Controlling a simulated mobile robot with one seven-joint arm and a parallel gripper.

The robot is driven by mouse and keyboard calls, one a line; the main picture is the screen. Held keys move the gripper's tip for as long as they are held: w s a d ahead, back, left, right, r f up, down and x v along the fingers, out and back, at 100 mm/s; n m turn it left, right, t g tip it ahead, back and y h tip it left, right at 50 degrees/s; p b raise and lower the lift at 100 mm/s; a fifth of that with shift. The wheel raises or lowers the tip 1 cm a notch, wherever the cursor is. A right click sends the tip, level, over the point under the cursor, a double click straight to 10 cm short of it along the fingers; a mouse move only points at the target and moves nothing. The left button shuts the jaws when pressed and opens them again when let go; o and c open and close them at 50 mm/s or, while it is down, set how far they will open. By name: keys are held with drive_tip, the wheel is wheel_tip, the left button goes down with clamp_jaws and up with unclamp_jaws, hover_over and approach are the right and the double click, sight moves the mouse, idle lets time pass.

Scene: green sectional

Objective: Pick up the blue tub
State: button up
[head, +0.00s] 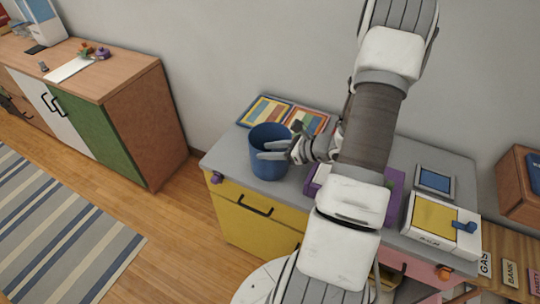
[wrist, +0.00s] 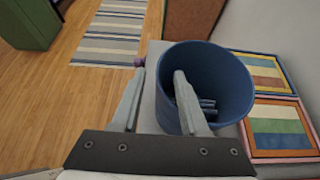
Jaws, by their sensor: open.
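The blue tub (head: 268,165) stands upright on the grey top of a low cabinet, near its left end. In the wrist view the tub (wrist: 235,75) opens toward the camera, and small grey shapes show inside it. My gripper (head: 261,150) is open at the tub, its fingers pointing left across the tub's upper part. In the wrist view my gripper (wrist: 158,73) has its left finger outside the tub and its right finger overlapping the tub's opening. The tub's left wall appears between the fingers. I cannot tell whether either finger touches it.
Striped picture boards (head: 265,110) lie behind the tub, close to it. A purple box (head: 397,185), partly hidden by my arm, a white-and-yellow box (head: 437,222) and a blue-screened tablet (head: 435,180) are to the right. The cabinet's left edge is near.

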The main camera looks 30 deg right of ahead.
sight(260, 151)
drive_tip(key=x, duration=0.3)
drive_tip(key=shift+w+a+f, duration=0.1)
drive_tip(key=shift+w+f, duration=0.05)
drive_tip(key=shift+f, duration=0.05)
clamp_jaws()
idle(1.3)
